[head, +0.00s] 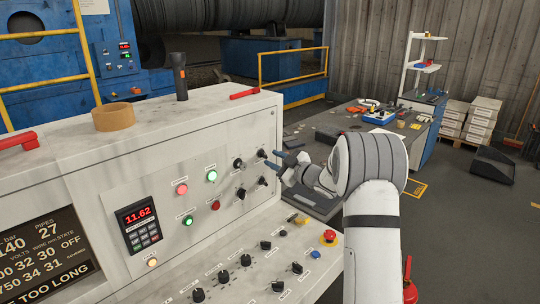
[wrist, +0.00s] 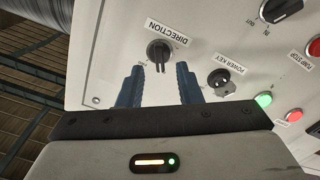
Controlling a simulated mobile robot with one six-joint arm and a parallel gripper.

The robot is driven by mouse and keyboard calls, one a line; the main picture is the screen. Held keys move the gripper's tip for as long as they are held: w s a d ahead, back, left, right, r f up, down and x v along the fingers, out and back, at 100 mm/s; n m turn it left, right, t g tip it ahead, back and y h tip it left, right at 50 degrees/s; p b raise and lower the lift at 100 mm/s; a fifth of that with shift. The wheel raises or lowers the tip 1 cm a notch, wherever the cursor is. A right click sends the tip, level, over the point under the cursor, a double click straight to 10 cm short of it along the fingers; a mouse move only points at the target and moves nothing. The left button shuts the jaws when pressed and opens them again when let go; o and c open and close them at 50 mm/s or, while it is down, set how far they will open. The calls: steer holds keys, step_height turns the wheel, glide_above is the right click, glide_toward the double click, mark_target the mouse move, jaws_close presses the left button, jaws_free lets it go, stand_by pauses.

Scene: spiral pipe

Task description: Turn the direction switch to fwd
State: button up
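The direction switch (wrist: 158,50) is a black rotary knob on the pale panel, under the DIRECTION label (wrist: 168,34) in the wrist view. Its bar points toward the bottom of that view; the small position labels beside it are unreadable or hidden. In the head view the switch (head: 262,153) is the upper right knob of the panel. My gripper (wrist: 160,68) is open and empty, its two blue fingers apart, with the knob centred between and just beyond their tips. In the head view my gripper (head: 271,160) is close to the panel; contact cannot be told.
The power key switch (wrist: 221,80) is right beside my right finger in the wrist view, with a green light (wrist: 263,99) farther right. A sloped desk (head: 240,262) with several knobs and a red emergency button (head: 328,236) juts out below.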

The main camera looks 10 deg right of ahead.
mark_target(266, 155)
steer(key=shift+x, duration=1.55)
steer(key=shift+c, duration=0.3)
jaws_close()
